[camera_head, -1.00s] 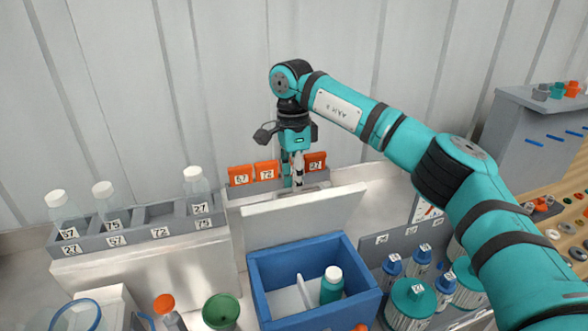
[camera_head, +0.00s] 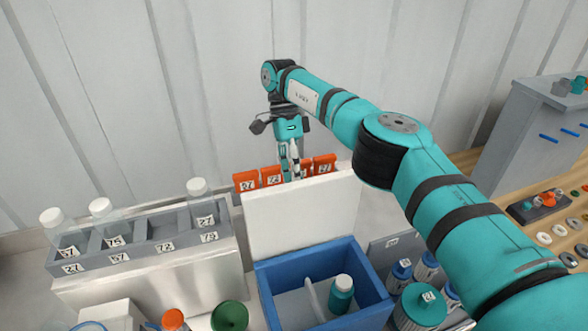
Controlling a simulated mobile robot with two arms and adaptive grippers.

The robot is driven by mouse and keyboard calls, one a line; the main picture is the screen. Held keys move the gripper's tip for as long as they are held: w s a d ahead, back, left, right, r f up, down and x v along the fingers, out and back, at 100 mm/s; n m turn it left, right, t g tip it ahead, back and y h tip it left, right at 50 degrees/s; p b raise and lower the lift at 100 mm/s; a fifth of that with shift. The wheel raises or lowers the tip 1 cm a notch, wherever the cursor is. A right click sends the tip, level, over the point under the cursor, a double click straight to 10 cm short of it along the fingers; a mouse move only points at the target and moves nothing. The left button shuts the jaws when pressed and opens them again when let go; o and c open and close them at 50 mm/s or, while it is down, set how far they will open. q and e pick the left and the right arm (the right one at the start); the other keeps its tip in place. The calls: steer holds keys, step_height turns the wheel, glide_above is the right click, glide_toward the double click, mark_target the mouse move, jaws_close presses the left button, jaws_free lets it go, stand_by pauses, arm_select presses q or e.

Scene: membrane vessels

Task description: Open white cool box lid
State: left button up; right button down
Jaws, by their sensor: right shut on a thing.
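The cool box (camera_head: 322,251) is blue with a white lid (camera_head: 300,216). In the head view it stands at bottom centre, and its inside is uncovered. The lid stands raised at the box's back edge, with its broad face toward me. My right gripper (camera_head: 291,172) points down at the lid's upper edge from behind and is shut on it. Its fingertips are partly hidden behind that edge. Inside the box are a teal bottle with a white cap (camera_head: 341,294) and a pale divider (camera_head: 311,300). My left gripper is out of view.
Orange numbered pieces (camera_head: 247,180) stand close behind the lid, around my gripper. A grey rack with white-capped bottles (camera_head: 140,244) is on the left. Teal and blue-lidded containers (camera_head: 424,305) stand right of the box, below my right arm. A corrugated wall closes the back.

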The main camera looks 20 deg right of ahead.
steer(key=shift+x, duration=1.05)
steer(key=shift+a, duration=0.1)
steer(key=c, duration=1.6)
jaws_free()
steer(key=shift+o, duration=1.3)
steer(key=shift+w, duration=0.3)
steer(key=shift+r, duration=0.1)
steer(key=shift+s+r, duration=0.1)
steer(key=shift+s, duration=0.05)
